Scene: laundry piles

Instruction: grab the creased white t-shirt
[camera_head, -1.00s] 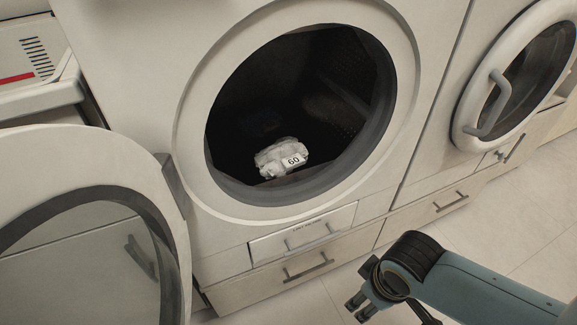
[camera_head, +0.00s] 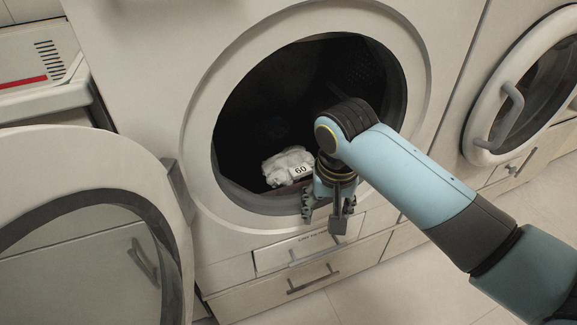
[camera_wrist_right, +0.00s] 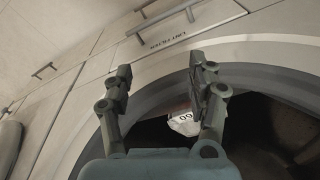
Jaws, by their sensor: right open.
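The creased white t-shirt (camera_head: 284,165) lies crumpled inside the dark drum of the open machine, near the lower front of the opening. A label reading 60 shows on its right part. It also shows in the right wrist view (camera_wrist_right: 184,126), partly hidden behind a finger. My right gripper (camera_head: 325,219) is open and empty, in front of the lower rim of the opening, to the right of and below the shirt in the head view. Its two fingers stand apart in the right wrist view (camera_wrist_right: 160,76). My left gripper is not in view.
The round door (camera_head: 167,215) of the machine stands open at the left. The opening's rim (camera_head: 214,190) surrounds the drum. Drawers with handles (camera_head: 313,278) lie below. A second machine with a shut round door (camera_head: 476,137) stands at the right.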

